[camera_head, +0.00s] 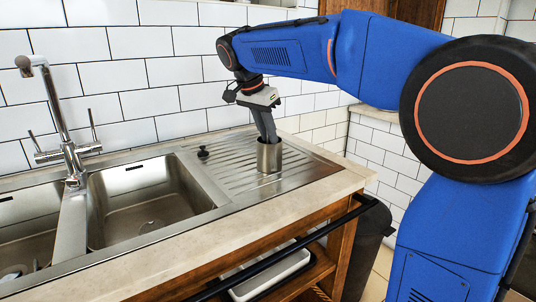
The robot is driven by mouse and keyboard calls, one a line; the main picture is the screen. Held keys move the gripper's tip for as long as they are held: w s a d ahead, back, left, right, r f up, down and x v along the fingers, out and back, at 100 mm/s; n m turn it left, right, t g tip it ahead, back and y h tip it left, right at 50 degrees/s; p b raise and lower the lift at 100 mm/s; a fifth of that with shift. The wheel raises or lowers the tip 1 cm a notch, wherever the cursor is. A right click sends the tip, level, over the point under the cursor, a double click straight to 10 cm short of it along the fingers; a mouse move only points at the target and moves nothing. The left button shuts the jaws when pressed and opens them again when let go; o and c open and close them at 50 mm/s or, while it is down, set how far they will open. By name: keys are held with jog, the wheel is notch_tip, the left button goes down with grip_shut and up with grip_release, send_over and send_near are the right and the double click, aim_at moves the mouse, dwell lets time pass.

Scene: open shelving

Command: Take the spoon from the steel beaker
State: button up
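The steel beaker (269,157) stands upright on the ribbed drainboard to the right of the sink. My gripper (269,138) points down from above, with its grey fingers reaching to the beaker's mouth. The fingertips are at or just inside the rim. I cannot make out the spoon; the fingers and the beaker wall may hide it. The fingers look close together, but I cannot tell whether they are shut on anything.
A double sink (145,200) with a tall tap (62,130) lies to the left. A small black plug (203,153) sits between the basin and the drainboard. A tiled wall (140,70) stands close behind. A dark rail (290,250) runs along the counter's front.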

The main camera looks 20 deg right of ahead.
grip_shut()
jog(key=shift+r, duration=0.1)
